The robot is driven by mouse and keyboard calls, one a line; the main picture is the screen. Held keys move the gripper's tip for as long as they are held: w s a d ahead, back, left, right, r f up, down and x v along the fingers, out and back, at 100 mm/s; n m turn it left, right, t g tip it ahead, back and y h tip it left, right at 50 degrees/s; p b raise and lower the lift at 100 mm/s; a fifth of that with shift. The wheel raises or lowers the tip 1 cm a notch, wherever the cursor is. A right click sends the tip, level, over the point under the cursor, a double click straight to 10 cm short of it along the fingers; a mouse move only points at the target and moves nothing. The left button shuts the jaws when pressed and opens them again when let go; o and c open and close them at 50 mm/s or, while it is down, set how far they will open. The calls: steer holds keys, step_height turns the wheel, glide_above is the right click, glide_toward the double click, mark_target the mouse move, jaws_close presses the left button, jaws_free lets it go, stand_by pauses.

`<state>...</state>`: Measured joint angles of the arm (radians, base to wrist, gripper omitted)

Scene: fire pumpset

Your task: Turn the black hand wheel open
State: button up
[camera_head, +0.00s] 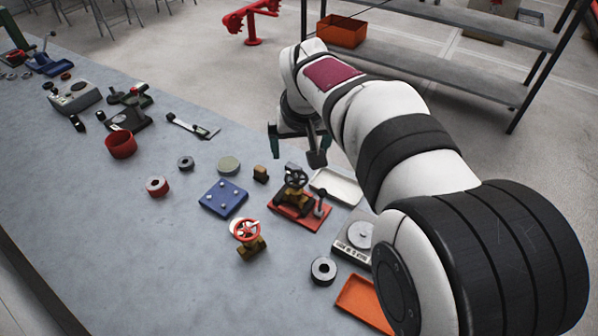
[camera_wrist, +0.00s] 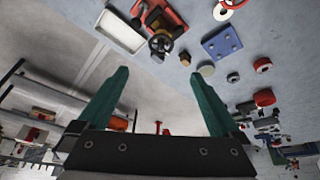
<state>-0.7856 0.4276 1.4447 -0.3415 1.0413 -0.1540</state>
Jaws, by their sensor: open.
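The black hand wheel (camera_head: 296,178) sits on top of a brass-coloured valve on a red base plate (camera_head: 312,222), on the grey table. In the wrist view the black hand wheel (camera_wrist: 160,43) shows near the top middle, beyond the fingertips. My gripper (camera_head: 295,154) is above and behind the wheel in the head view, apart from it. In the wrist view its two green fingers (camera_wrist: 160,73) are spread wide with nothing between them.
A red hand wheel (camera_head: 246,230) on another brass valve stands in front. Beside the black wheel are a black-knobbed lever (camera_head: 320,203), a white tray (camera_head: 337,187), a blue plate (camera_head: 223,198) and a scale-like device (camera_head: 356,237). An orange tray (camera_head: 363,303) lies near my arm. The table's left front is clear.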

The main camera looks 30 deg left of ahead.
mark_target(297, 177)
steer(key=shift+m, duration=0.3)
steer(key=x, duration=1.5)
steer(key=shift+w+a+f, duration=0.1)
steer(key=shift+w+f, duration=0.05)
steer(key=shift+f, duration=0.15)
steer(key=shift+c, duration=0.3)
steer(key=c, duration=1.3)
steer(key=shift+o, duration=0.2)
